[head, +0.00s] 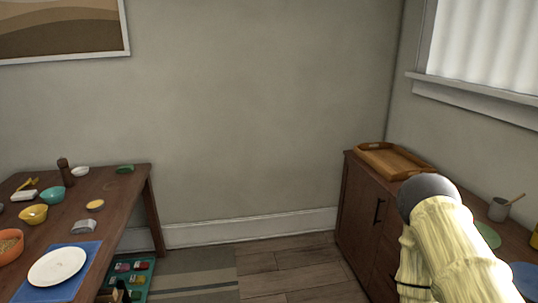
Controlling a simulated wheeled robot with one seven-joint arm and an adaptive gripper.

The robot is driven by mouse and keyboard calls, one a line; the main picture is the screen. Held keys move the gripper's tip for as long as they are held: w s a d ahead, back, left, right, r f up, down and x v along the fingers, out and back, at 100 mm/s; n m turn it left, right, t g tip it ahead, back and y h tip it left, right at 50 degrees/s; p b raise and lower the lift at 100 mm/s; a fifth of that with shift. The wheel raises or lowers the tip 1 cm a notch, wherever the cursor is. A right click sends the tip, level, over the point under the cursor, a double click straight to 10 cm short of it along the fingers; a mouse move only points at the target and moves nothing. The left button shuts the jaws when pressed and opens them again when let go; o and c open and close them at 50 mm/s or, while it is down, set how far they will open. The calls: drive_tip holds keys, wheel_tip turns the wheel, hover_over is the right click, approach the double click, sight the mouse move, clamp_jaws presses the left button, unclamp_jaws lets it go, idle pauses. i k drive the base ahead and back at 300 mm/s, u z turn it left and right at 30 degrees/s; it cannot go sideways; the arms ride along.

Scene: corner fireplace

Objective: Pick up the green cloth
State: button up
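A small dark green item (125,169) lies at the far right corner of the brown table on the left. It is too small to tell whether it is cloth or a dish. A flat pale green item (488,235) lies on the wooden cabinet at the right, partly hidden by my arm; it looks more like a plate. My pale yellow arm with a dark rounded joint rises at the lower right. I cannot make out gripper fingers in the head view.
The brown table (120,205) holds bowls, a white plate (57,266) on a blue mat and a pepper mill (65,172). A wooden tray (393,160) and grey cup (499,209) stand on the cabinet (357,205). Open floor (290,270) lies between.

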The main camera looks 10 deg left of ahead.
sight(126, 168)
drive_tip(key=z, duration=0.1)
drive_tip(key=i, duration=1.75)
drive_tip(key=u, duration=0.6)
drive_tip(key=i, duration=1.2)
drive_tip(key=u, duration=1.85)
drive_tip(key=i, duration=0.65)
drive_tip(key=u, duration=0.5)
